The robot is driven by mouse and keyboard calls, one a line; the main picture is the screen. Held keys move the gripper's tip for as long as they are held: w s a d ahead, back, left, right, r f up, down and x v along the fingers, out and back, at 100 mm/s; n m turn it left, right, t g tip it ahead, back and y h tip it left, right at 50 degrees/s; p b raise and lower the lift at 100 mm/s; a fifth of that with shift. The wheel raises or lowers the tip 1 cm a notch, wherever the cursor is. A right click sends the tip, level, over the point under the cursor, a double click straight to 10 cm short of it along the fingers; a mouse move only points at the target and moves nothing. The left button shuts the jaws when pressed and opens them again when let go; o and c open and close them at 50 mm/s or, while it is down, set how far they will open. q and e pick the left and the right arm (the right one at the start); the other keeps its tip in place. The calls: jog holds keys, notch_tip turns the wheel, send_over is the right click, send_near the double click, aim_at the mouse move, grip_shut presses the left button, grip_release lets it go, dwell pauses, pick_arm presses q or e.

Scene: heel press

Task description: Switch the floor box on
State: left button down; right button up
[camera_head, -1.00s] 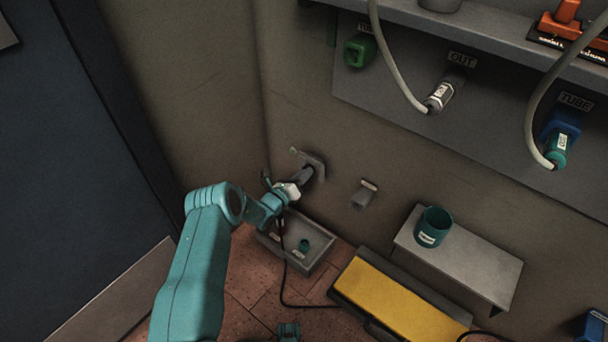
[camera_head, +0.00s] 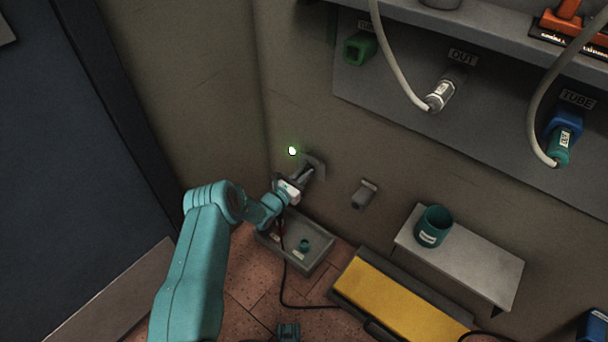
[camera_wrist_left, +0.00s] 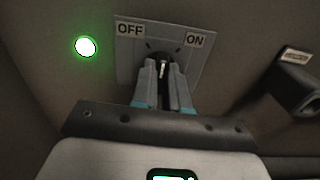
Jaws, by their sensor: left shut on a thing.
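A grey switch plate (camera_wrist_left: 188,67) labelled OFF on its left and ON on its right is on the wall in the left wrist view. The plate also shows low on the wall in the head view (camera_head: 318,164). My left gripper (camera_wrist_left: 163,74) is shut on the switch lever (camera_wrist_left: 162,67) in front of the plate. The fingers hide most of the lever, so I cannot tell its exact angle. A round lamp (camera_wrist_left: 86,47) left of the plate glows green, and it also shows lit in the head view (camera_head: 292,151).
A grey tray (camera_head: 322,252) sits on the floor below the switch, with a black cable beside it. A yellow-topped floor unit (camera_head: 392,305) lies to its right. A teal cup (camera_head: 433,226) stands on a grey ledge (camera_head: 487,268). A grey wall bracket (camera_head: 363,195) is right of the switch.

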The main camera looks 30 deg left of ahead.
pick_arm(q)
jog(key=m, duration=0.6)
jog(key=shift+m, duration=0.3)
dwell(0.5)
jog(key=c, duration=1.1)
grip_release()
jog(key=shift+c, duration=0.2)
jog(key=shift+s, duration=0.1)
jog(key=s+a+p, duration=0.1)
jog(key=s+p, duration=0.5)
jog(key=s, duration=1)
jog(key=shift+a, duration=0.1)
